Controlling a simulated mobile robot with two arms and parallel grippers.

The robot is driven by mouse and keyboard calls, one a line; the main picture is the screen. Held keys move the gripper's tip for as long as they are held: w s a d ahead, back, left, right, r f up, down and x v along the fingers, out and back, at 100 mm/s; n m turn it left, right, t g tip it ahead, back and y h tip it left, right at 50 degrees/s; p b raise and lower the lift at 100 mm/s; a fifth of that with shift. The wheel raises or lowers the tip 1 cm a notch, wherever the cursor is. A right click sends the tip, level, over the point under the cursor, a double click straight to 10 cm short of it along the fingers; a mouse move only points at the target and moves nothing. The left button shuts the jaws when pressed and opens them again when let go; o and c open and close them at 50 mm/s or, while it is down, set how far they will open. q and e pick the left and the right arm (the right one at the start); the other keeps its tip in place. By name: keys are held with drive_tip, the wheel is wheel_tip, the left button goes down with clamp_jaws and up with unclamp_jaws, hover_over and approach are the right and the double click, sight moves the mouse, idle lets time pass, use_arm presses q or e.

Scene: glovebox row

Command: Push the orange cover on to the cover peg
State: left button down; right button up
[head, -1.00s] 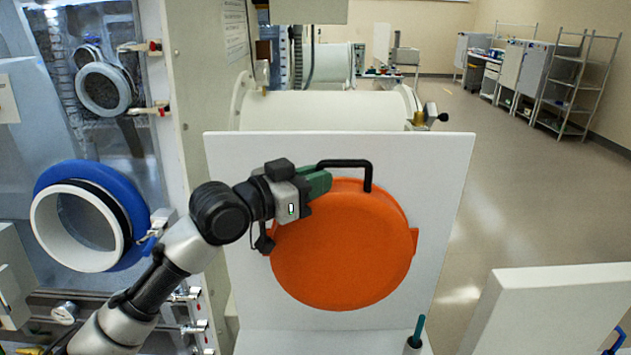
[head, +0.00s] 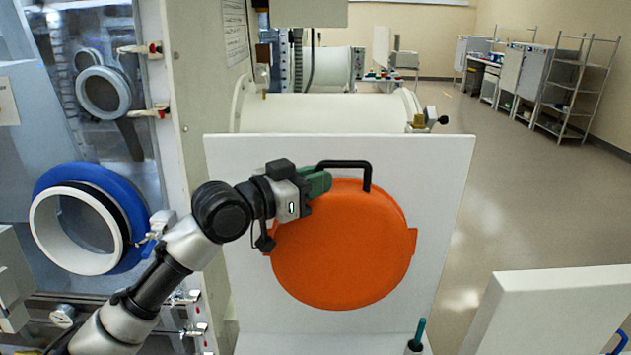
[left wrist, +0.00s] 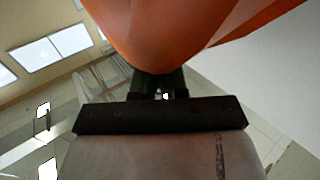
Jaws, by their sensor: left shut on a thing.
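The orange cover (head: 342,250) is a round disc, standing upright in front of a white upright panel (head: 425,165) in the head view. A black handle (head: 345,164) shows at its top. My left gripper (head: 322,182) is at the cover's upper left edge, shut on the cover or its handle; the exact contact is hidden. In the left wrist view the cover (left wrist: 190,30) fills the top, right beyond the fingers (left wrist: 158,84). The cover peg is not visible, and I cannot tell whether the cover touches the panel. My right gripper is not in view.
A glovebox with a blue-ringed white port (head: 78,228) stands at the left. A white cylinder (head: 325,112) lies behind the panel. A teal-handled thing (head: 417,338) stands at the panel's foot. Another white panel (head: 550,308) is at lower right. Open floor lies at right.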

use_arm(q)
drive_tip(key=shift+w+b, duration=0.35)
drive_tip(key=shift+w, duration=0.7)
idle(0.8)
drive_tip(key=c, duration=1.1)
unclamp_jaws()
drive_tip(key=shift+w+f, duration=0.1)
drive_tip(key=shift+w, duration=0.15)
drive_tip(key=shift+o, duration=0.2)
drive_tip(key=shift+f, duration=0.1)
